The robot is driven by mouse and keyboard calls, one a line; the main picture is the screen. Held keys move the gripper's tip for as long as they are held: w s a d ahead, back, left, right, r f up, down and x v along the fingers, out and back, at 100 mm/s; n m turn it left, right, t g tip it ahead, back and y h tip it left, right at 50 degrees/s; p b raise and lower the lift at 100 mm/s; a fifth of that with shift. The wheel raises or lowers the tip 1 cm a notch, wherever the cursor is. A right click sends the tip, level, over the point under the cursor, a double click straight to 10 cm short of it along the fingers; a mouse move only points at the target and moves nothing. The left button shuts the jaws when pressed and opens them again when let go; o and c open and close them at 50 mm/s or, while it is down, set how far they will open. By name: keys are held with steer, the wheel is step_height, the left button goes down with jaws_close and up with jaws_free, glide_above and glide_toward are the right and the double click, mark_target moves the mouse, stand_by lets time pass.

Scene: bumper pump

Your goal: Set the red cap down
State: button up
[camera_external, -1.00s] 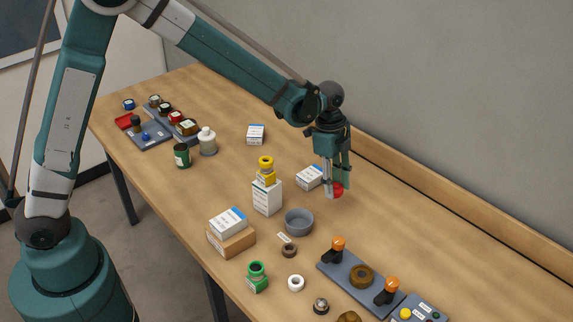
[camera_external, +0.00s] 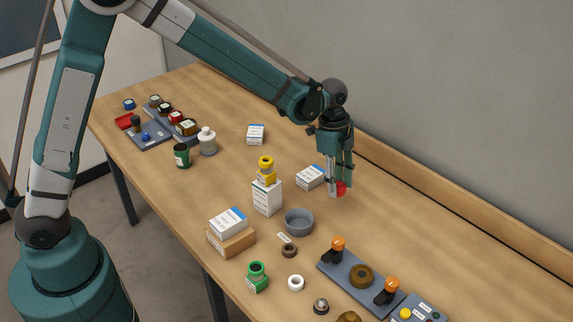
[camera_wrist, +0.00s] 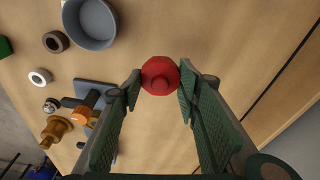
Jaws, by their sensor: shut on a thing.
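The red cap (camera_wrist: 160,76) is between the fingertips of my gripper (camera_wrist: 160,84) in the wrist view, with its round knobbed face toward the camera. My gripper is shut on it. In the external view the red cap (camera_external: 341,188) shows partly behind a finger of my gripper (camera_external: 337,188), low over the bare wood of the table (camera_external: 400,225). I cannot tell whether the cap touches the table.
A grey bowl (camera_external: 299,222) stands to the left and nearer the front. A white box (camera_external: 310,177) lies just left of my gripper. A grey base with orange-topped clamps (camera_external: 361,277) is toward the front. The table to the right is clear, up to the back ledge.

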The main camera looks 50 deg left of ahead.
steer(key=w+d+n, duration=0.1)
steer(key=w+d, duration=0.2)
steer(key=d, duration=1)
steer(key=n, duration=0.1)
glide_above(409, 256)
steer(key=shift+s+a+r+p, duration=0.1)
steer(key=shift+a+p, duration=0.1)
steer(key=shift+p, duration=0.1)
steer(key=shift+f, duration=3.1)
steer(key=shift+f, duration=1.9)
steer(key=shift+f+b, duration=0.2)
steer(key=shift+b, duration=0.1)
